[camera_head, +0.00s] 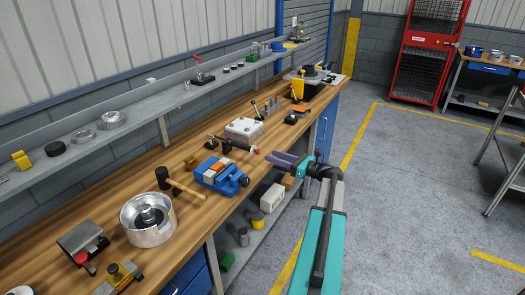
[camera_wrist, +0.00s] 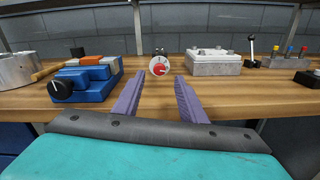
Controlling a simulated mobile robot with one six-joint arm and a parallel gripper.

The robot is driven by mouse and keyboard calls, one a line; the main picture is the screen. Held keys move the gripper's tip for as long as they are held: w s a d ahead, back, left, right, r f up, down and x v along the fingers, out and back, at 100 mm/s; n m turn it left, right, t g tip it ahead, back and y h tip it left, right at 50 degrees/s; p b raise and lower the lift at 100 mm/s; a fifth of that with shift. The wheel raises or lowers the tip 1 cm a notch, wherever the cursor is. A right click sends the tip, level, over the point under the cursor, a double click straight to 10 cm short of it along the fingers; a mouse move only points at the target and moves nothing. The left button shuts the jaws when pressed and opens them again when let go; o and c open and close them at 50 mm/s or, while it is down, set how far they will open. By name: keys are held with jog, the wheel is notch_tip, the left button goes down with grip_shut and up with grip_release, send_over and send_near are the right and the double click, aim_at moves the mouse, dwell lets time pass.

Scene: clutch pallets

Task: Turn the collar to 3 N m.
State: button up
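A small dark tool with a white and red round face (camera_wrist: 159,66) stands on the workbench, its face towards me in the wrist view. It appears to carry the collar; its marks are too small to read. In the head view its red and white end (camera_head: 256,150) points towards my gripper (camera_head: 274,157). My gripper's two purple fingers (camera_wrist: 160,82) are spread apart with nothing between them. They point over the bench's front edge at the face, which shows centred between the fingertips. A gap seems to remain between them and the face.
A blue vise (camera_head: 220,176) with a black knob (camera_wrist: 61,90) stands left of the tool. A white box (camera_head: 243,129) stands right of it in the wrist view. A hammer (camera_head: 187,188) and a metal pot (camera_head: 148,220) lie farther left. The floor right of the bench is clear.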

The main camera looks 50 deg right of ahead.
aim_at(259, 152)
jog(key=shift+p+x, duration=0.9)
jog(key=shift+x, duration=2.6)
grip_shut()
jog(key=shift+d, duration=0.3)
jog(key=shift+a, duration=0.3)
